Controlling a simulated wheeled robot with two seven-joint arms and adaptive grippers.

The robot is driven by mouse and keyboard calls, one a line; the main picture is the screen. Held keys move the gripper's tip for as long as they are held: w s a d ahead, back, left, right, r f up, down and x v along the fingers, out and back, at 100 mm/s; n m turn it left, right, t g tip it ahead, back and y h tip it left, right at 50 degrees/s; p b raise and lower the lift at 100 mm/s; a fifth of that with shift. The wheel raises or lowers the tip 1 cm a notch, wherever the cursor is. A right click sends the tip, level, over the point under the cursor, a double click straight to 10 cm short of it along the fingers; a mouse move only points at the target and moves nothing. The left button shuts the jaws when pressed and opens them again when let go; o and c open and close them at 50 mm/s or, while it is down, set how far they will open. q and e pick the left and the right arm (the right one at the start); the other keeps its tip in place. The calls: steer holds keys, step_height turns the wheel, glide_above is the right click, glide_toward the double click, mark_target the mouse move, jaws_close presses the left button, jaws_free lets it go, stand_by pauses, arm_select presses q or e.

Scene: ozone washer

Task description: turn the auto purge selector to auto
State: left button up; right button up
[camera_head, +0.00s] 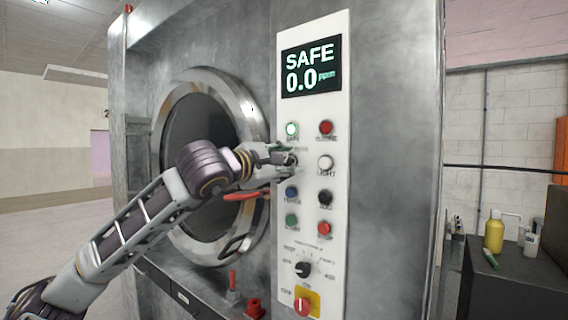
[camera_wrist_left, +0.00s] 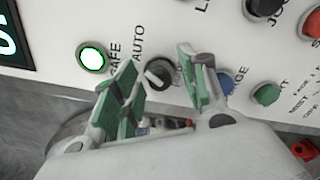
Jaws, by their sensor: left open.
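The auto purge selector is a small black knob with a pale pointer line on the white control panel (camera_head: 345,60). In the left wrist view the selector (camera_wrist_left: 158,73) sits between the fingertips, with the word AUTO printed beside it. In the head view the selector (camera_head: 291,160) is largely covered by my gripper. My left gripper (camera_wrist_left: 165,80) is open, its green-padded fingers on either side of the knob; I cannot tell whether they touch it. In the head view my left gripper (camera_head: 283,161) reaches the panel from the left. My right gripper is not in view.
A lit green SAFE lamp (camera_head: 292,129) is above the selector, a white LIGHT button (camera_head: 325,163) to its right and a blue button (camera_head: 291,192) below. A round door (camera_head: 205,225) is behind my arm. A yellow bottle (camera_head: 494,236) stands on a dark cabinet at right.

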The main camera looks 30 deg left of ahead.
arm_select(q)
steer(key=shift+s, duration=0.1)
steer(key=shift+s+a, duration=0.2)
steer(key=shift+s, duration=0.7)
steer(key=shift+s+d+r, duration=0.1)
steer(key=shift+s+d, duration=0.1)
steer(key=shift+s, duration=0.55)
steer(key=shift+s+d, duration=0.1)
steer(key=shift+s, duration=0.1)
steer(key=shift+s, duration=0.25)
glide_toward(288, 160)
steer(key=shift+s, duration=1.25)
steer(key=shift+s+a, duration=0.1)
steer(key=shift+a, duration=0.2)
